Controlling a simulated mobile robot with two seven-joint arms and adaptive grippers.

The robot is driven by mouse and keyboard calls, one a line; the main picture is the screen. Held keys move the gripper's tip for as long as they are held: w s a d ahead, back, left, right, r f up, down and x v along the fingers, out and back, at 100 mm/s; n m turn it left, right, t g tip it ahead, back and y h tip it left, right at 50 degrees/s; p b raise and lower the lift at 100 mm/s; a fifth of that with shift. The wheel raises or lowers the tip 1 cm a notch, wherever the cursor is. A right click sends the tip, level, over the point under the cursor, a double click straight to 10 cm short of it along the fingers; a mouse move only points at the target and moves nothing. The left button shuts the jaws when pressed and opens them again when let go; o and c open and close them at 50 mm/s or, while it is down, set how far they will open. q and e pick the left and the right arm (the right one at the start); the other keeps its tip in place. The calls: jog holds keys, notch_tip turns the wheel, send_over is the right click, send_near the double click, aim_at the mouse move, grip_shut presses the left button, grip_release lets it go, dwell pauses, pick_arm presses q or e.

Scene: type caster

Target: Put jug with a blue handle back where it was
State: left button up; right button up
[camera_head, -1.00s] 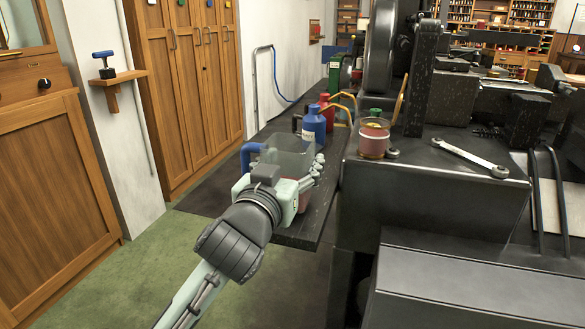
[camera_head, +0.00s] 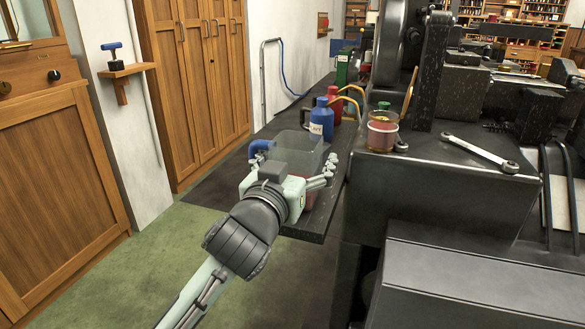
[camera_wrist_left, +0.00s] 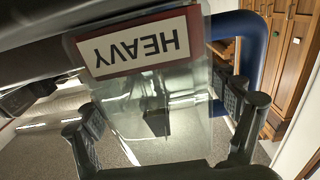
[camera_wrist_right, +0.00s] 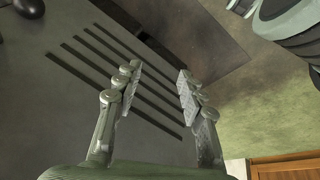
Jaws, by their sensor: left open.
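The clear jug (camera_head: 300,147) with a blue handle (camera_head: 258,150) stands on the dark bench top, near its front end. My left gripper (camera_head: 294,180) is open at the near side of the jug, its fingers spread to either side. In the left wrist view the jug (camera_wrist_left: 165,135) is between the open fingers (camera_wrist_left: 160,112). It bears a red-edged label (camera_wrist_left: 135,47) reading HEAVY, upside down in this view. The blue handle (camera_wrist_left: 248,45) is at the right there. My right gripper (camera_wrist_right: 157,85) is open and empty, seen only in its own wrist view.
Behind the jug stand a blue bottle (camera_head: 321,118), a red bottle (camera_head: 334,100) and a green can (camera_head: 346,68). Wooden cabinets (camera_head: 200,85) line the left.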

pick_arm(q)
jog(key=v, duration=1.2)
jog(key=shift+w, duration=0.1)
dwell(0.8)
